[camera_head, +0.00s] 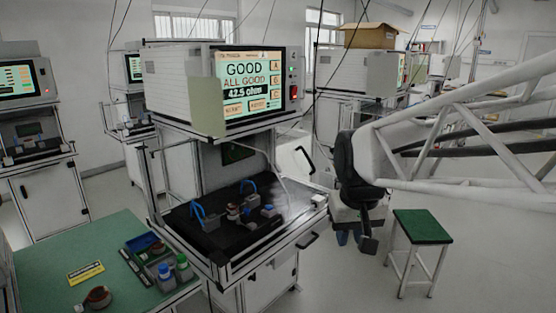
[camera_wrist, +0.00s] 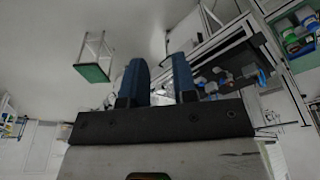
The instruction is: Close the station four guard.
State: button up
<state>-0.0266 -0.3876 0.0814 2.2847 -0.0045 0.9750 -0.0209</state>
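The test station (camera_head: 220,165) stands in the middle of the head view, with a lit screen (camera_head: 252,86) reading "GOOD". Below the screen, an open-fronted bay has a black work surface (camera_head: 265,238) inside a metal frame. No station number is legible, and I cannot make out a separate guard panel with certainty. My gripper (camera_head: 350,237) hangs right of the station, apart from it. In the wrist view, its two blue fingers (camera_wrist: 158,82) stand apart with nothing held between them.
A green-topped stool (camera_head: 422,226) stands right of my gripper. A green table (camera_head: 110,235) with bottles and a copper coil is at the front left. Small blue and grey fixtures (camera_head: 250,205) sit on the work surface. Floor is clear around the stool.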

jog(key=w+d+r+n+t, duration=0.15)
jog(key=w+r, duration=0.35)
jog(key=w, duration=0.9)
jog(key=n+y, duration=0.2)
jog(key=n, duration=0.4)
send_over(308, 157)
jog(key=s+d, duration=0.1)
jog(key=s, duration=0.2)
notch_tip(308, 157, down, 9)
jog(key=shift+w+r+m+t, duration=0.1)
jog(key=shift+w+m+t, duration=0.15)
jog(key=shift+t, duration=0.2)
jog(key=shift+x, duration=3.9)
jog(key=shift+d, duration=0.15)
